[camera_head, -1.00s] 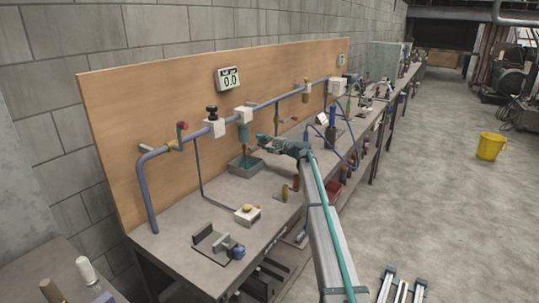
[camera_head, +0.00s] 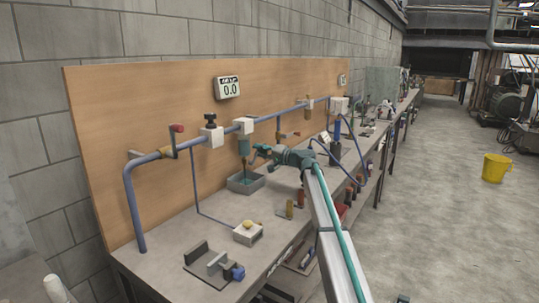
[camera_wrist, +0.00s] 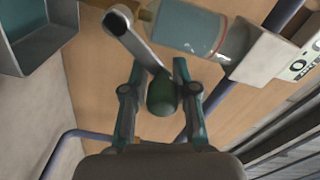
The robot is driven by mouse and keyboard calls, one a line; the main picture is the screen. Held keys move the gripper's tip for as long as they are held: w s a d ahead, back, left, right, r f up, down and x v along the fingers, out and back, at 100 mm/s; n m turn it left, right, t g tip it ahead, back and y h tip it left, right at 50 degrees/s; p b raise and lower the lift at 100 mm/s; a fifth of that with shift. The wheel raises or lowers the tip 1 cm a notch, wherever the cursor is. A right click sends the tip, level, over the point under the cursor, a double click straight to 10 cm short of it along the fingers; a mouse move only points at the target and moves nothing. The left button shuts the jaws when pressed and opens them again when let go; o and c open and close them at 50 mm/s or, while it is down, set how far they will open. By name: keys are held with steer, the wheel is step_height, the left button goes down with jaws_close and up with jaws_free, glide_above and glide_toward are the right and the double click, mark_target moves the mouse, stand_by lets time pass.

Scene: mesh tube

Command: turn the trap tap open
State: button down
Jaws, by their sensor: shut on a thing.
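The trap tap is a grey lever (camera_wrist: 137,42) on a brass fitting below the trap, with a dark green grip (camera_wrist: 163,98) at its free end. My gripper (camera_wrist: 160,65) has its two teal fingers on either side of that grip and is shut on it. The trap (camera_wrist: 188,27) is a clear bowl tinted teal, under a white block. In the head view my gripper (camera_head: 262,153) is just right of the trap's bowl (camera_head: 244,145). The tap is too small there to read its angle.
A grey open tray (camera_head: 245,185) stands on the bench below the trap. A blue pipe (camera_head: 270,115) runs along the wooden board, with a red-handled valve (camera_head: 177,128) at left. A gauge (camera_head: 228,88) reads 0.0. A white box (camera_head: 248,233) stands nearer on the bench.

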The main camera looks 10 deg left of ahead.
steer(key=shift+s+a, duration=0.15)
steer(key=shift+s, duration=0.1)
steer(key=c, duration=0.9)
jaws_free()
steer(key=shift+s+a+r, duration=0.1)
steer(key=shift+c, duration=0.2)
steer(key=shift+d, duration=0.2)
steer(key=shift+d, duration=0.2)
steer(key=v, duration=1.1)
steer(key=shift+d, duration=0.2)
